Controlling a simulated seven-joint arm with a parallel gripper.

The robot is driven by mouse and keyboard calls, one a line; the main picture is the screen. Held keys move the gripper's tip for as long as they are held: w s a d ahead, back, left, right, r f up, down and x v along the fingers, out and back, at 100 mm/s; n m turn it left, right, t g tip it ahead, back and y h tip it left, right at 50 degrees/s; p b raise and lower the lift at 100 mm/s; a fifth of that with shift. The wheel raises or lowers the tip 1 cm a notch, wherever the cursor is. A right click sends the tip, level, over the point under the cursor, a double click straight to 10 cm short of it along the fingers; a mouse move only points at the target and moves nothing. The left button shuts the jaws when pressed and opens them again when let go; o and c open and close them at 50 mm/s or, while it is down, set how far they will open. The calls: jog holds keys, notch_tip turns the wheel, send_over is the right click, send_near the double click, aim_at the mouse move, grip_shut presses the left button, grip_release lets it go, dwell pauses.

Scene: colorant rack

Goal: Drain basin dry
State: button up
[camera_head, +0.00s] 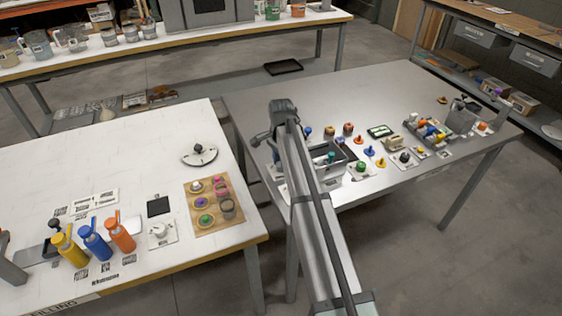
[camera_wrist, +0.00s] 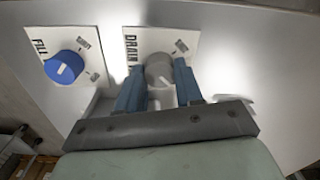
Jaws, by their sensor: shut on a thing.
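In the wrist view my gripper (camera_wrist: 159,68) has its two blue fingers on either side of the grey drain knob (camera_wrist: 159,73) and is shut on it. The knob sits on a white plate marked DRAIN (camera_wrist: 133,50). To its left is a blue knob (camera_wrist: 64,67) on a plate marked FILL. In the head view a grey basin (camera_head: 347,151) stands on the steel table, partly hidden behind my arm. My fingers are hidden in the head view. I cannot tell the liquid level in the basin.
The steel table (camera_head: 365,90) holds coloured knobs and small items to the right of the basin. Its back is clear. A white table (camera_head: 110,150) at left holds yellow, blue and orange bottles (camera_head: 94,242) and a wooden cup board (camera_head: 213,205).

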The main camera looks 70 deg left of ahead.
jog(key=shift+c, duration=0.3)
jog(key=shift+n, duration=0.4)
jog(key=n, duration=0.3)
jog(key=shift+n, duration=0.4)
jog(key=n, duration=0.4)
jog(key=shift+n, duration=0.3)
jog(key=n, duration=0.4)
jog(key=shift+n, duration=2.1)
jog(key=o, duration=1)
